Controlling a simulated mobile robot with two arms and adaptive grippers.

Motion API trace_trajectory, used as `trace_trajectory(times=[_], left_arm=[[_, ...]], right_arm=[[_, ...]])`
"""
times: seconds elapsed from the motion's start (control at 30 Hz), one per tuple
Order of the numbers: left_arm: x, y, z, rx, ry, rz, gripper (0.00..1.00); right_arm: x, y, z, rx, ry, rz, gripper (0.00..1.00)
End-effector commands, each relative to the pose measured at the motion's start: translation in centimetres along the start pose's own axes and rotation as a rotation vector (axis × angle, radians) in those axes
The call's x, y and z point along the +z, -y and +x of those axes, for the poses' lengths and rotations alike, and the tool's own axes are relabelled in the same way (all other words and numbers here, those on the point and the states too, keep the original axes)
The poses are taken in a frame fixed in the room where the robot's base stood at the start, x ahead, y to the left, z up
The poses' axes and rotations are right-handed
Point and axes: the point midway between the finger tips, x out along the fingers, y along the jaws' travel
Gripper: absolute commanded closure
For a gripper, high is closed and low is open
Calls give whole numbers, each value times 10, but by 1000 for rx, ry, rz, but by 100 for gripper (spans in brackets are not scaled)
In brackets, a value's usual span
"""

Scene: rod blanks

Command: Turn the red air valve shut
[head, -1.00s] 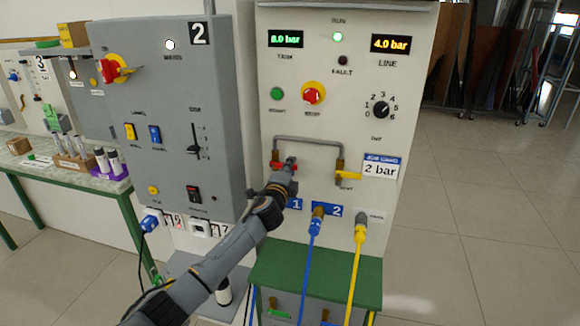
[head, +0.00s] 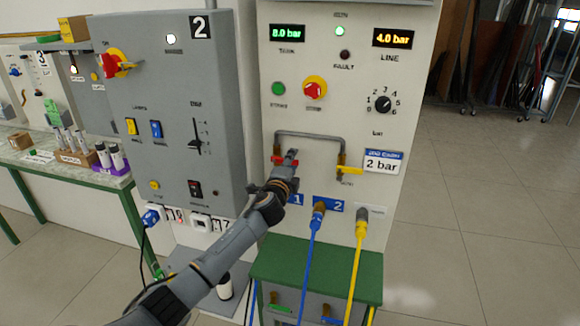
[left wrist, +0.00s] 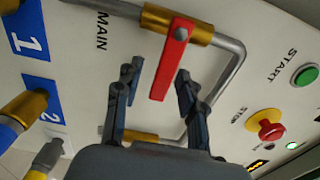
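The red air valve has a flat red lever (left wrist: 174,58) on a brass body (left wrist: 200,30), marked MAIN, in the left wrist view. The lever lies crosswise to the body and its pipe. In the head view the lever (head: 278,159) sits at the lower left end of the grey pipe, partly hidden by my gripper. My left gripper (left wrist: 155,92) is open, with one finger on each side of the lever's free end. Gaps show between the lever and both fingers. In the head view the left gripper (head: 290,160) is in front of the panel. My right gripper is out of view.
A grey pipe (head: 310,136) arches from the red valve to a yellow-levered valve (head: 349,170) at right. A red stop knob (head: 314,90) and green start button (head: 279,88) are above. Blue (head: 313,245) and yellow (head: 354,262) hoses hang below. The line display (head: 393,38) reads 4.0 bar.

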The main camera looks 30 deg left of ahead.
Motion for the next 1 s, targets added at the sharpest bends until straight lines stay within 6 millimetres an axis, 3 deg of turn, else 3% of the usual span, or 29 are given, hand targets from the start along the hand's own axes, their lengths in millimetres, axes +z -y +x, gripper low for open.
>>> trace_trajectory(times=[0.17, 0.7, 1.0], left_arm=[[1, -1, -14, 0, 0, 1, 60], [0, -2, -107, 2, -1, 2, 60], [0, 0, -119, 1, 0, 2, 60]], right_arm=[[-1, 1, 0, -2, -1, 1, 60], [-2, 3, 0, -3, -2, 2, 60], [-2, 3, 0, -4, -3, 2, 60]])
